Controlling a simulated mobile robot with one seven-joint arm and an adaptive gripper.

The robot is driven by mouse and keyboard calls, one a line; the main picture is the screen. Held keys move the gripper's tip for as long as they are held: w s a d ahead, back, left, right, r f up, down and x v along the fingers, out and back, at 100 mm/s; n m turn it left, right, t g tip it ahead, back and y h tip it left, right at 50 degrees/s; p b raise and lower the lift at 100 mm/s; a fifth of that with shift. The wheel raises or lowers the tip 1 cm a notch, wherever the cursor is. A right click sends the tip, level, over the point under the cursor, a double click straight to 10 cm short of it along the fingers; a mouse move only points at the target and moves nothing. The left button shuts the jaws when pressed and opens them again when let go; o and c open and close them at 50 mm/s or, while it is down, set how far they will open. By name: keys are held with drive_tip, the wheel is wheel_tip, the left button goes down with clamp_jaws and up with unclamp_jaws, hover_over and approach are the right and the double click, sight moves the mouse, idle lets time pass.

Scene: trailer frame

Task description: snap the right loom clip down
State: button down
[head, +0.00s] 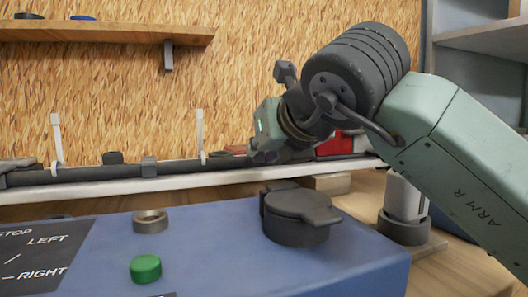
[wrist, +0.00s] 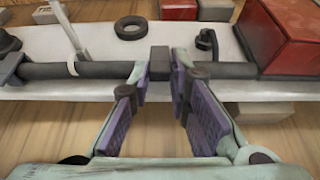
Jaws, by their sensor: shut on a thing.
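A dark loom (head: 100,172) runs along a white rail (head: 225,174); the loom also shows in the wrist view (wrist: 105,69). My gripper (head: 258,152) is at the loom, right of the right-hand upright white strap (head: 200,135). In the wrist view, my purple-padded fingers (wrist: 160,82) stand either side of a dark block on the loom (wrist: 160,62), and the fingertips are shut on it. It looks like a loom clip; I cannot tell whether it is snapped down. In the head view my gripper hides it.
A red box (wrist: 290,38) stands close right of my gripper, with a black hooked part (wrist: 206,41) beside it. A black ring (wrist: 130,27) lies behind the loom. A blue console (head: 190,235) with a dark knob (head: 297,220) and green button (head: 145,268) stands in front.

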drive_tip(key=c, duration=1.5)
unclamp_jaws()
drive_tip(key=v, duration=1.2)
